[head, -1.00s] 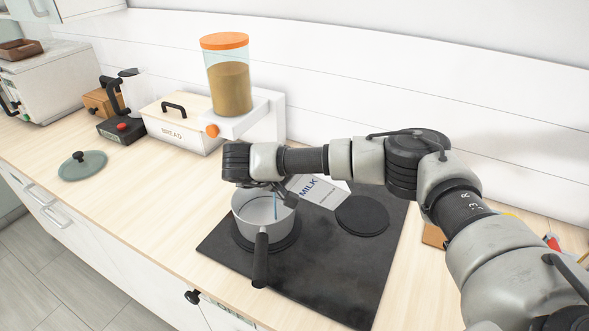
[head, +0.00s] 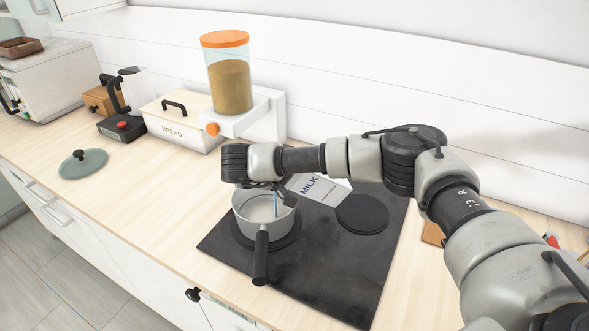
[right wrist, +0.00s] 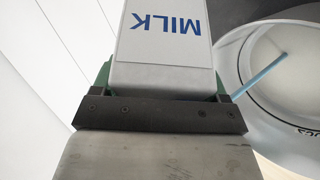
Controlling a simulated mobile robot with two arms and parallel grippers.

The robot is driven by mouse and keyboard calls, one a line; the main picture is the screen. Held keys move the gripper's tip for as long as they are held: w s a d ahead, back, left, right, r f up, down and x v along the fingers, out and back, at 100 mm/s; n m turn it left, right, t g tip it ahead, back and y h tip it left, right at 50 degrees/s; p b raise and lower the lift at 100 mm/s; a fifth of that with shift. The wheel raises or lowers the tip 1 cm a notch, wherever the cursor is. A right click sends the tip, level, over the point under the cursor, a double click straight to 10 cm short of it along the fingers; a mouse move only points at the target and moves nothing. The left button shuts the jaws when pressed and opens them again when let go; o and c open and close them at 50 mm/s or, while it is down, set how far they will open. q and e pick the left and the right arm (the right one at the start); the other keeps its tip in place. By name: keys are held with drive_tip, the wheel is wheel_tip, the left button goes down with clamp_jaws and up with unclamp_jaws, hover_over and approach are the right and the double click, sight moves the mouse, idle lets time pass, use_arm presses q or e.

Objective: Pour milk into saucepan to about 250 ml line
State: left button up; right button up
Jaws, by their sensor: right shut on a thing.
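The milk carton (head: 316,188) is white with blue lettering and is tilted well over beside the saucepan, its far end low near the hob. My right gripper (head: 274,190) is shut on it; the carton also fills the middle of the right wrist view (right wrist: 163,45). The grey saucepan (head: 262,232) stands on the left burner, its black handle toward the front edge. A thin blue-white stream drops into the pan, and a pale liquid surface shows inside it. In the right wrist view the saucepan (right wrist: 290,90) shows part of a marking on its inner wall. My left gripper is not in view.
The black hob (head: 330,265) has a free burner (head: 362,215) at right. A green lid (head: 83,164) lies on the counter at left. A bread box (head: 183,125) and a dispenser with an orange lid (head: 228,75) stand along the wall.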

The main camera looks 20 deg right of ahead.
drive_tip(key=shift+r, duration=0.2)
drive_tip(key=shift+r+h+p, duration=0.2)
drive_tip(key=shift+h+p, duration=0.3)
drive_tip(key=shift+p, duration=0.05)
drive_tip(key=shift+h+p, duration=0.3)
drive_tip(key=shift+p, duration=0.25)
drive_tip(key=shift+a+n+h, duration=0.1)
drive_tip(key=shift+n+h, duration=0.2)
idle(0.8)
drive_tip(key=shift+f+p, duration=0.15)
drive_tip(key=shift+p, duration=0.35)
drive_tip(key=shift+a+f+h, duration=0.1)
drive_tip(key=shift+f+h, duration=0.1)
drive_tip(key=shift+h, duration=0.4)
idle(1.7)
